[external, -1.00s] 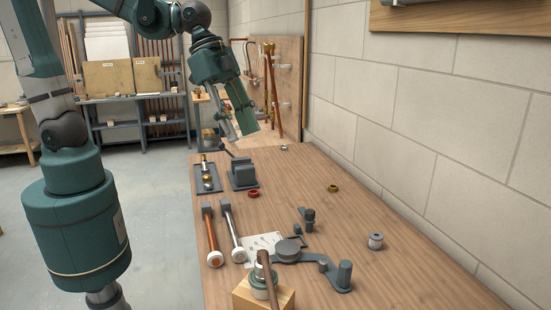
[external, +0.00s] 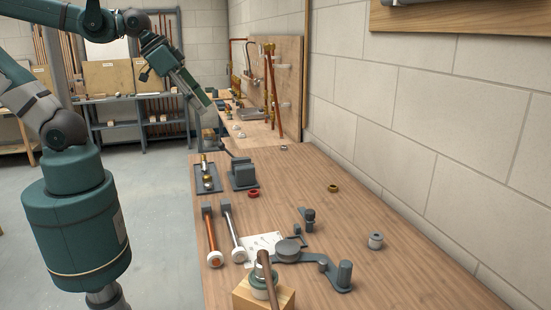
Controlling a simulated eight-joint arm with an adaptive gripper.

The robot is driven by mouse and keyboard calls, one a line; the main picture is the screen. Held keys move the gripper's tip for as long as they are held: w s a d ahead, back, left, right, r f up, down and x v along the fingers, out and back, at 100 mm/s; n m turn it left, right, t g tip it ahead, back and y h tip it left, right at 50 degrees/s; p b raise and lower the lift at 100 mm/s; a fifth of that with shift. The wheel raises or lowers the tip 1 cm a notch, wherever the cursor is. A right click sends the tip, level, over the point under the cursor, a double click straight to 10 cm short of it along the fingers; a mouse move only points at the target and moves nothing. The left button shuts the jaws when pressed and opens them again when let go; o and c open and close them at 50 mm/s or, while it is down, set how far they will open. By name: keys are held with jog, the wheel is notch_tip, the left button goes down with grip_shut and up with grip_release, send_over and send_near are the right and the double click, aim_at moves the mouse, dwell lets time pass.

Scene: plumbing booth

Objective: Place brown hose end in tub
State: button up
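My gripper (external: 207,108) hangs at the far left corner of the wooden bench, pointing down and to the right. Its fingers overlap in this view, so I cannot tell whether they are open or shut, and nothing clearly shows between them. A thin orange-brown line (external: 231,55) runs down the left side of the back panel; I cannot tell whether it is the brown hose, and no hose end can be made out. I cannot identify a tub; small items at the panel's foot are too small to tell apart.
A pipe bender (external: 288,250) stands nearer. The wall borders the right. The bench's middle right is mostly clear.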

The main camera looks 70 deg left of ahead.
jog(key=s+a, duration=0.1)
jog(key=a+n, duration=0.1)
jog(key=shift+s+a+f+y, duration=0.2)
jog(key=shift+s+a+y, duration=0.1)
jog(key=shift+s+a, duration=0.1)
